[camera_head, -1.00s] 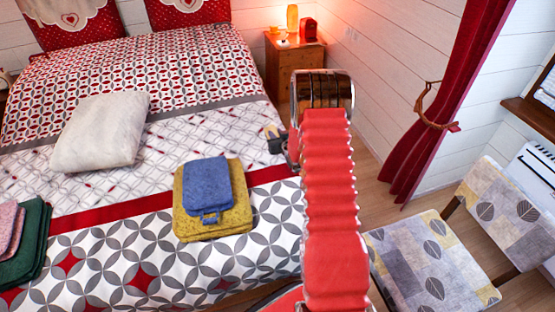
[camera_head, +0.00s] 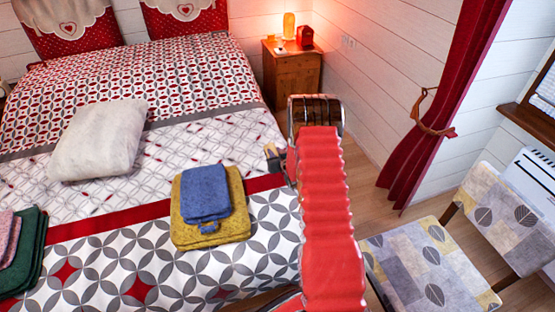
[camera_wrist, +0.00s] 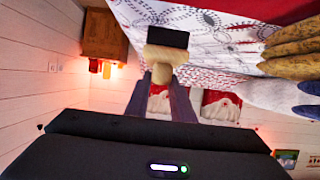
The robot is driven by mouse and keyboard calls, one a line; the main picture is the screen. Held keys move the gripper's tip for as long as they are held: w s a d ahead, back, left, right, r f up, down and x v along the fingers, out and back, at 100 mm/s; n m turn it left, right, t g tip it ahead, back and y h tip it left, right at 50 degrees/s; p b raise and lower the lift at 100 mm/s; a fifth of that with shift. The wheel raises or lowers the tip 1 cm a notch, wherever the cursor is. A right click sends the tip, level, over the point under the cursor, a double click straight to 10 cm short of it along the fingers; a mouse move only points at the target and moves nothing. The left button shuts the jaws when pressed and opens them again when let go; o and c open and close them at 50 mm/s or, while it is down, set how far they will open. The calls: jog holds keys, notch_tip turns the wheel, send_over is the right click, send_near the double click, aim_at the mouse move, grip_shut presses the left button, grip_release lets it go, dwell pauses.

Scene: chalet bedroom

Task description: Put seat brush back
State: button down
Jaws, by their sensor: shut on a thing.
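My gripper (camera_wrist: 163,98) is shut on the brush (camera_wrist: 165,56) in the wrist view. The brush has a pale wooden body and a dark block (camera_wrist: 167,37) at its far end. Its lower part sits between my two dark fingers. In the head view a small pale and dark shape, probably the brush (camera_head: 270,153), shows left of my red-sleeved arm, over the bed's right edge. My arm hides most of my gripper there. The chair (camera_head: 420,262) with a leaf-patterned seat and backrest stands at the lower right, apart from my gripper.
The bed (camera_head: 90,235) fills the left side. A white pillow (camera_head: 98,140), a blue towel (camera_head: 205,193) on a yellow towel (camera_head: 190,236), and green and pink towels lie on it. A wooden nightstand (camera_head: 292,78) stands behind. A strip of wooden floor (camera_head: 372,180) is open.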

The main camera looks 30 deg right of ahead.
jog(key=shift+f, duration=2.05)
jog(key=c, duration=1.5)
grip_release()
jog(key=shift+f, duration=0.1)
jog(key=shift+c, duration=0.2)
jog(key=shift+s, duration=0.1)
jog(key=shift+s+a+r, duration=0.1)
jog(key=shift+s+r, duration=0.25)
jog(key=shift+s, duration=0.15)
jog(key=v, duration=1)
jog(key=shift+s+a+r, duration=0.15)
jog(key=shift+s+a, duration=0.05)
jog(key=shift+s, duration=0.1)
